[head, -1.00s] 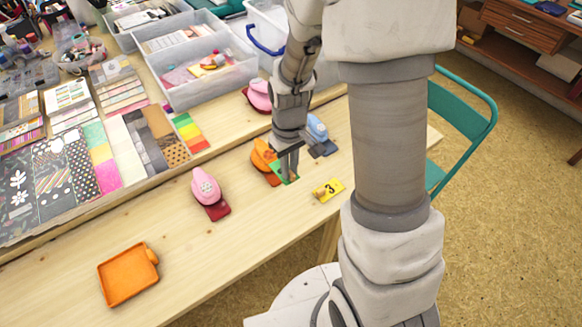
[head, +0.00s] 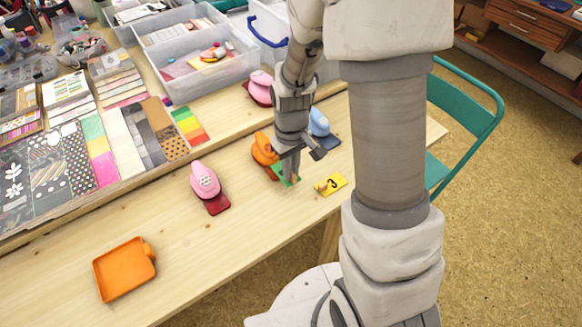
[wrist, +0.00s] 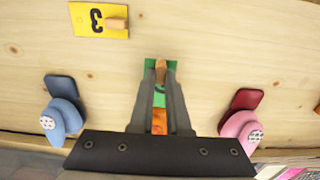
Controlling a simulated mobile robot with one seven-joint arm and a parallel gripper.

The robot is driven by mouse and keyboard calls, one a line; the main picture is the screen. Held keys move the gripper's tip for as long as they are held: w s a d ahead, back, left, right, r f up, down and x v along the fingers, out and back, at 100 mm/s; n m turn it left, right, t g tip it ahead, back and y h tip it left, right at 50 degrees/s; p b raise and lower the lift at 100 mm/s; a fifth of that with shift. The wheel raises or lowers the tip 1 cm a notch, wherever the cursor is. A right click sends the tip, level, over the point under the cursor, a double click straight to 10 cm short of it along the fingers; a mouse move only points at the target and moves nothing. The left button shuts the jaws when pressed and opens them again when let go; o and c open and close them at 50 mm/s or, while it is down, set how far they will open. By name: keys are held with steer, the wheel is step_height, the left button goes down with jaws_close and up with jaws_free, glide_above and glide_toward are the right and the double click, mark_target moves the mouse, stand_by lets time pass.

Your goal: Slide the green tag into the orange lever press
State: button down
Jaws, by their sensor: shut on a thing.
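The green tag (head: 284,177) is a flat card with a wooden peg (wrist: 161,70) standing on it. My gripper (head: 291,177) points down and is shut on the peg; its fingers also show in the wrist view (wrist: 160,84). The orange lever press (head: 263,150) stands just left of the tag in the head view. In the wrist view the press (wrist: 159,122) shows only between my fingers, below the tag, and is mostly hidden. The tag lies at the press's front; whether any of it is inside the press, I cannot tell.
A blue press (head: 319,124) and a pink press (head: 205,179) stand on either side. A yellow tag marked 3 (head: 330,185) with a peg lies close by. An orange tray (head: 122,272) lies at the front left. Another pink press (head: 261,86) stands behind.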

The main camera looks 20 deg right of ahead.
steer(key=shift+f+b, duration=0.8)
steer(key=shift+f, duration=0.4)
steer(key=shift+w+a, duration=0.3)
steer(key=shift+w, duration=0.65)
steer(key=shift+w+a, duration=0.3)
steer(key=shift+w, duration=0.6)
steer(key=c, duration=0.8)
jaws_free()
steer(key=shift+r+p, duration=2.95)
steer(key=shift+r, duration=0.6)
